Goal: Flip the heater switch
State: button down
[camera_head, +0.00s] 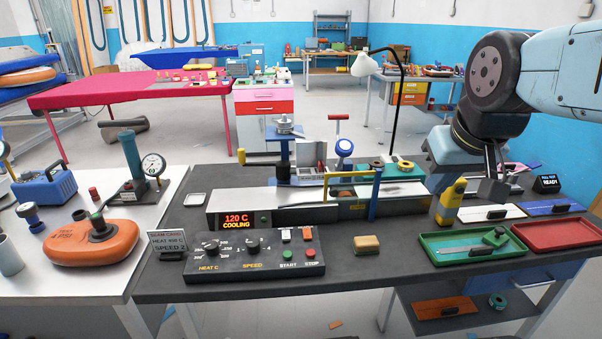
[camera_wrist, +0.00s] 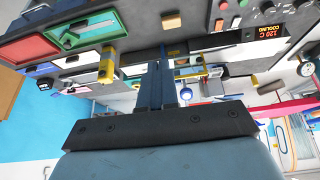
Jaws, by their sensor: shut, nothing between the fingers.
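The control panel (camera_head: 255,258) lies at the front left of the dark bench. It has a HEAT C knob (camera_head: 211,247), a SPEED knob (camera_head: 252,245), a green START button (camera_head: 286,255) and a red STOP button (camera_head: 310,254). The display (camera_head: 237,222) reads "120 C COOLING". My gripper (camera_head: 493,190) is shut and empty above the right of the bench, well away from the panel. Its closed fingers also show in the wrist view (camera_wrist: 155,85).
A card (camera_head: 167,243) reading heat and speed stands left of the panel. A sponge-like block (camera_head: 367,245), a yellow tool (camera_head: 450,203), a green tray (camera_head: 455,257) and a red tray (camera_head: 560,235) lie between or near my gripper and the panel. A blue-posted machine (camera_head: 375,195) rises behind.

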jog(key=w+a+f+n+g, duration=0.35)
jog(key=w+a+n, duration=0.6)
jog(key=w, duration=0.45)
jog(key=w+a+f+n+g, duration=0.2)
jog(key=w+a+f+n, duration=0.6)
jog(key=a+f+n, duration=0.1)
jog(key=shift+a+f, duration=0.8)
jog(key=shift+a, duration=0.3)
jog(key=shift+w, duration=0.1)
jog(key=shift+w+r, duration=0.25)
jog(key=shift+w, duration=0.4)
jog(key=shift+r, duration=0.1)
notch_tip(320, 180, up, 14)
jog(key=w, duration=0.2)
jog(key=shift+f, duration=0.2)
